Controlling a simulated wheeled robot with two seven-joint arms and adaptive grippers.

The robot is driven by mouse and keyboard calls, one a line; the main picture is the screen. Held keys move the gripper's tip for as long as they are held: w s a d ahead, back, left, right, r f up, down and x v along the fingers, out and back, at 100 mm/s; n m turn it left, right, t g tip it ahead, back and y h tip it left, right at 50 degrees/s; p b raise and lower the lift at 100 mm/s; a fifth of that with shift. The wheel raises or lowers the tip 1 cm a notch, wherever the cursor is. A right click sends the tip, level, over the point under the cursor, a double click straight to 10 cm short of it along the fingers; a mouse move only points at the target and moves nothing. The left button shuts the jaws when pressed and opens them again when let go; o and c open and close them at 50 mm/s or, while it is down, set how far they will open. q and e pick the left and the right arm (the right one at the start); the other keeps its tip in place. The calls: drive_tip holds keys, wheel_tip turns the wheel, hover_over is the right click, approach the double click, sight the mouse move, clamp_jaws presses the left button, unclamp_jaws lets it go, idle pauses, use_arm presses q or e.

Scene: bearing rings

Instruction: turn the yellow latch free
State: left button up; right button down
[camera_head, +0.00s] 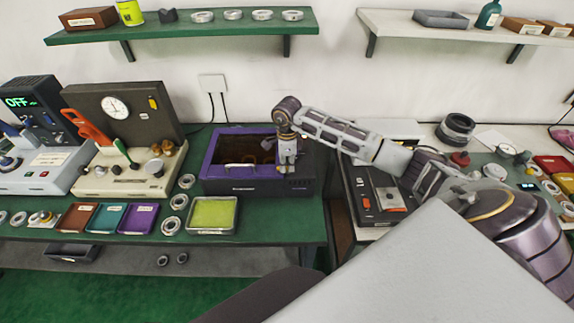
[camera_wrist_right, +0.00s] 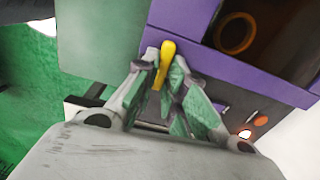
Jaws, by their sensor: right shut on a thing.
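A purple box (camera_head: 225,185) with an open top and a dark inside stands on the green bench. The yellow latch (camera_wrist_right: 165,60) sits at the box's purple rim in the right wrist view. My right gripper (camera_head: 287,168) points down at the box's right part, and in the wrist view (camera_wrist_right: 160,82) its fingers are shut on the yellow latch from both sides. In the head view the gripper hides the latch. A brownish ring (camera_wrist_right: 235,33) shows inside the box. My left gripper is not in view.
A tray with a yellow-green pad (camera_head: 212,214) stands in front of the box. Several bearing rings (camera_head: 178,202) lie left of it. A gauge machine (camera_head: 125,175) stands further left. A dark device (camera_head: 378,190) stands to the right on the other bench.

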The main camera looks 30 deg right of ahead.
drive_tip(key=shift+f+n+b, duration=0.1)
drive_tip(key=shift+n+b, duration=1.4)
drive_tip(key=shift+b, duration=0.15)
drive_tip(key=n+b, duration=0.3)
drive_tip(key=shift+n+b, duration=0.65)
drive_tip(key=shift+n, duration=0.15)
drive_tip(key=n+b, duration=0.3)
drive_tip(key=n, duration=0.1)
drive_tip(key=shift+s+n, duration=0.1)
drive_tip(key=shift+n, duration=0.2)
drive_tip(key=shift+n+b, duration=0.95)
drive_tip(key=shift+n, duration=0.25)
drive_tip(key=shift+d+n+b, duration=0.1)
drive_tip(key=shift+n+b, duration=0.35)
drive_tip(key=shift+n, duration=1.05)
drive_tip(key=c, duration=1.5)
unclamp_jaws()
drive_tip(key=shift+s, duration=0.1)
drive_tip(key=shift+r, duration=1.1)
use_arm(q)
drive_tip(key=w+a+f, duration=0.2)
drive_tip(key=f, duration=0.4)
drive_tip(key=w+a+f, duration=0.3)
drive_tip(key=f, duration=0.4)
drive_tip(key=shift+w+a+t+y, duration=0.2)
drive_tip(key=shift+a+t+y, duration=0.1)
use_arm(e)
wheel_tip(320, 180, up, 10)
drive_tip(key=shift+r, duration=0.1)
